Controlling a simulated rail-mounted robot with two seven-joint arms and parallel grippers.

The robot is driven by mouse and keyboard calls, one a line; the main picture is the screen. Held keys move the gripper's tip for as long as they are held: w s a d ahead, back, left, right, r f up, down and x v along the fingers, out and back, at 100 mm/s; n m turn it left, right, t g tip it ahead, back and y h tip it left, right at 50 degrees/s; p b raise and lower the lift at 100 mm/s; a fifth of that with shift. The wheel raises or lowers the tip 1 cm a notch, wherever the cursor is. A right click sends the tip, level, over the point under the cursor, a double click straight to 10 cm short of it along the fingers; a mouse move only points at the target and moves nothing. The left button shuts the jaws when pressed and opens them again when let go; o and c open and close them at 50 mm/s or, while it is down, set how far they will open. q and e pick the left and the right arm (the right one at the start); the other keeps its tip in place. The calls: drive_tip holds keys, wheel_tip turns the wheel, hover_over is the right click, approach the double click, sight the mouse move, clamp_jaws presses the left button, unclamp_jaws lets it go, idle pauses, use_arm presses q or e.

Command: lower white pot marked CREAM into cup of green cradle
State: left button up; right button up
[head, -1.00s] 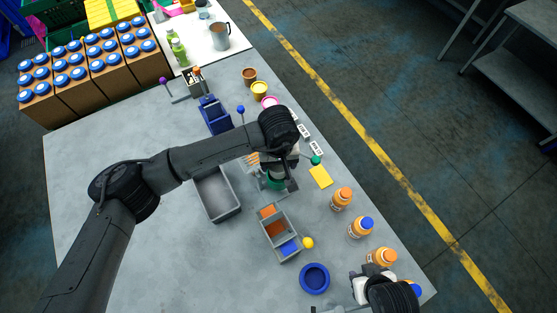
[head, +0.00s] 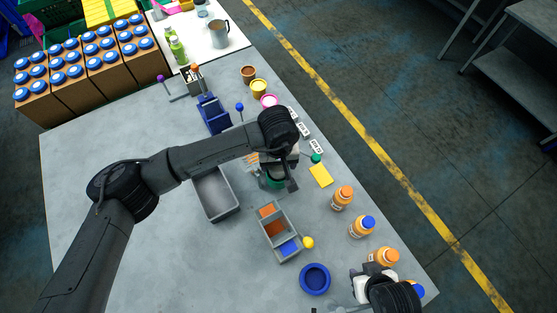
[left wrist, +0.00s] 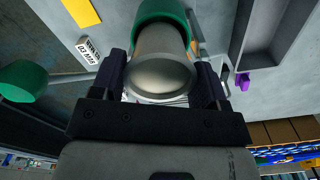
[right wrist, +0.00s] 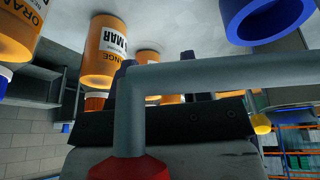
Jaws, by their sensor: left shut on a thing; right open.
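My left gripper (left wrist: 165,85) is shut on the pale pot (left wrist: 160,72), whose round end faces the left wrist camera. No CREAM marking shows from here. The green cup of the cradle (left wrist: 160,10) is right at the pot's far end; I cannot tell how deep the pot sits in it. In the head view the green cradle (head: 275,183) shows just below my left wrist, and the arm hides the pot. My right gripper (right wrist: 155,80) is open near the table's front right corner, beside the orange bottles.
A grey tray (head: 215,195) and a divided bin (head: 279,232) stand near the cradle. A grey bent bar (right wrist: 210,75) crosses the right wrist view. The table's left part is clear.

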use_arm(q)
drive_tip(key=shift+f, duration=0.15)
use_arm(e)
drive_tip(key=shift+f, duration=0.15)
use_arm(q)
drive_tip(key=o, duration=1.1)
drive_tip(key=shift+c, duration=0.2)
wheel_tip(320, 180, up, 6)
drive_tip(key=shift+r+p, duration=0.2)
drive_tip(key=shift+p, duration=0.8)
drive_tip(key=shift+r, duration=0.85)
use_arm(e)
drive_tip(key=shift+s+d+r, duration=0.1)
drive_tip(key=shift+s+r, duration=0.35)
drive_tip(key=shift+r, duration=0.2)
